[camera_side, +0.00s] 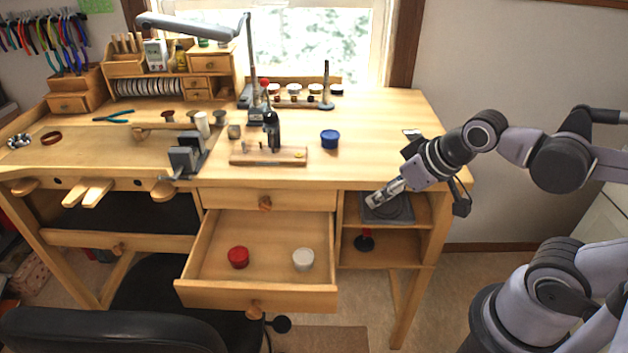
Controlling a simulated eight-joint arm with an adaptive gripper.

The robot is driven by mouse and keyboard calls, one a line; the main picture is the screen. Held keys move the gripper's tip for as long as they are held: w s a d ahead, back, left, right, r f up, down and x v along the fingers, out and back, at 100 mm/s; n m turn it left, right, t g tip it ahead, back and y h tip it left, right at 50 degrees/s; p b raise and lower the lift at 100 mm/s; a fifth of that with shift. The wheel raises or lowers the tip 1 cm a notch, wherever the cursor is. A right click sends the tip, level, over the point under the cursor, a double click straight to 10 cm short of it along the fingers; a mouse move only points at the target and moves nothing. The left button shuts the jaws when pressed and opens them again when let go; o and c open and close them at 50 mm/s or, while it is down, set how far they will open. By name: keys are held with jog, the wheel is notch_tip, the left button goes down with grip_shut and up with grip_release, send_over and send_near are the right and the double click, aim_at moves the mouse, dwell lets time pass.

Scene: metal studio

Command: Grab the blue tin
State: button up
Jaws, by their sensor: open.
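The blue tin (330,139) is a short round tin with a lid. It stands upright on the wooden workbench top (385,125), right of the small wooden block with tools. My gripper (372,201) is to the lower right of the tin in the picture, apart from it. It points down and left, in front of the bench's right shelf compartment. The gripper is open and holds nothing that I can see; its fingertips are small in this view.
The open drawer (215,262) holds a red tin (238,257) and a white tin (303,259). A wooden block (268,156) with a dark tool stands left of the blue tin. A vise (187,155) is further left. The bench top right of the blue tin is clear.

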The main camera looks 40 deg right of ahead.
jog(key=shift+o, duration=0.3)
jog(key=o, duration=0.5)
jog(key=shift+c, duration=0.2)
jog(key=shift+r, duration=0.1)
notch_tip(320, 180, up, 8)
jog(key=r+m+g, duration=0.1)
jog(key=m+g, duration=0.6)
jog(key=m, duration=0.9)
send_over(330, 134)
jog(key=shift+f, duration=5.45)
